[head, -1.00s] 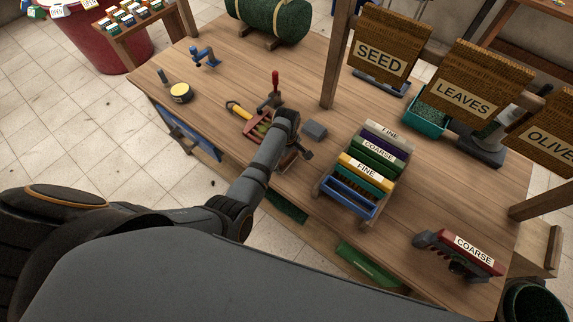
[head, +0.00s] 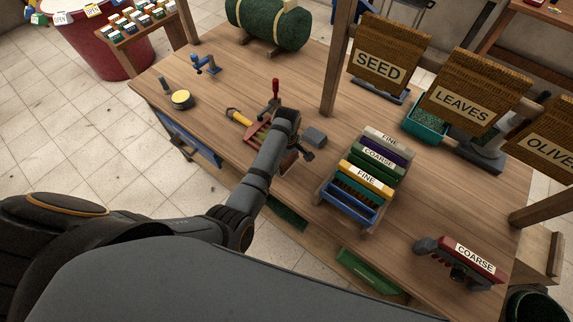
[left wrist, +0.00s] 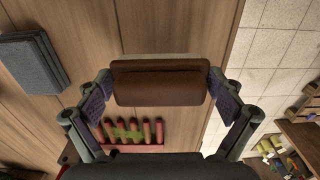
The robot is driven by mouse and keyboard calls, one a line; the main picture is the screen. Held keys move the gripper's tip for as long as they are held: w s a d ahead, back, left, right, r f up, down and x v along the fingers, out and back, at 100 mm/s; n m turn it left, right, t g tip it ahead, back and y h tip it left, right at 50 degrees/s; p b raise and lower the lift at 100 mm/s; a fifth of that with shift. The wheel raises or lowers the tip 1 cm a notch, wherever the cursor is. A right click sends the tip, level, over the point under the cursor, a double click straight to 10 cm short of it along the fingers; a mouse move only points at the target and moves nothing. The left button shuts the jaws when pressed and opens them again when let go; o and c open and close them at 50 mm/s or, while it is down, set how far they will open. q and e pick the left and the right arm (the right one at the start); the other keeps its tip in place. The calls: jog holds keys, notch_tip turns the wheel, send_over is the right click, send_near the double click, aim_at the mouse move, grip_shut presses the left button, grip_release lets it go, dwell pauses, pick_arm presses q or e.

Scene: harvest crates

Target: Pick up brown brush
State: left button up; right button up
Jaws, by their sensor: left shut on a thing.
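The brown brush (left wrist: 160,86) is a dark brown block in the middle of the left wrist view. My left gripper (left wrist: 160,92) is shut on it, with a finger pad against each end. In the head view my left gripper (head: 294,144) is over the workbench, beside the red rack, and my own wrist hides the brush there. The wood of the bench shows beyond the brush in the left wrist view. I cannot tell how far the brush is from the bench top.
A red rack (left wrist: 150,144) with several slots stands close by. A grey block (head: 315,136) lies just right of the gripper. A rack of labelled brushes (head: 347,207) stands further right, near a red COARSE brush (head: 474,258).

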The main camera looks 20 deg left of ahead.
pick_arm(q)
jog(key=w+d+r+b, duration=0.5)
jog(key=w+r+b, duration=0.2)
jog(key=w+r, duration=0.3)
jog(key=shift+w, duration=1.55)
